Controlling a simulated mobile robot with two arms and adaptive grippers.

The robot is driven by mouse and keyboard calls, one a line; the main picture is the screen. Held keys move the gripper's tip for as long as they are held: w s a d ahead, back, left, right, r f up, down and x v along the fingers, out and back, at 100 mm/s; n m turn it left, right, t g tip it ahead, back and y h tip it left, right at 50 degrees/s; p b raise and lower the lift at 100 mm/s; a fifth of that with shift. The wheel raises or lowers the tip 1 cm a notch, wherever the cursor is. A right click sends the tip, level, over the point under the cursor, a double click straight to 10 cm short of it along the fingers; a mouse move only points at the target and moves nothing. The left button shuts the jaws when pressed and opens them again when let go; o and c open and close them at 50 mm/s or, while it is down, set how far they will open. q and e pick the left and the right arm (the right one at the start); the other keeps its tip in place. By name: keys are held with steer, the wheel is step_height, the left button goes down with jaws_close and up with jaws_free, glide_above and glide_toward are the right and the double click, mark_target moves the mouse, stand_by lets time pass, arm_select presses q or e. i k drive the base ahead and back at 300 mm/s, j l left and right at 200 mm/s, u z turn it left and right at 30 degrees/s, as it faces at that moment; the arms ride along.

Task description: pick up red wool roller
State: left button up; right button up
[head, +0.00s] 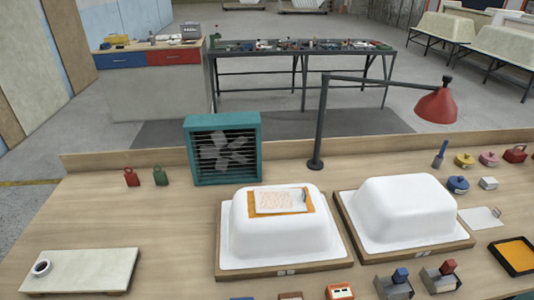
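A small red roller-like piece (447,266) sits on a grey metal holder (440,282) near the front edge of the bench, right of centre. It looks like the red wool roller, but it is too small to be sure. A similar blue piece (400,275) sits on a matching grey holder just to its left. Neither of my grippers is in the head view.
Two white tub shells (270,245) (405,205) on wooden bases stand behind the holders. A red lamp (437,105), a teal fan (222,150) and an orange-lined tray (515,256) are also on the bench (175,225). The bench's left-centre is clear.

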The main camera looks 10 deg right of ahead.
mark_target(443, 279)
steer(key=z, duration=1.7)
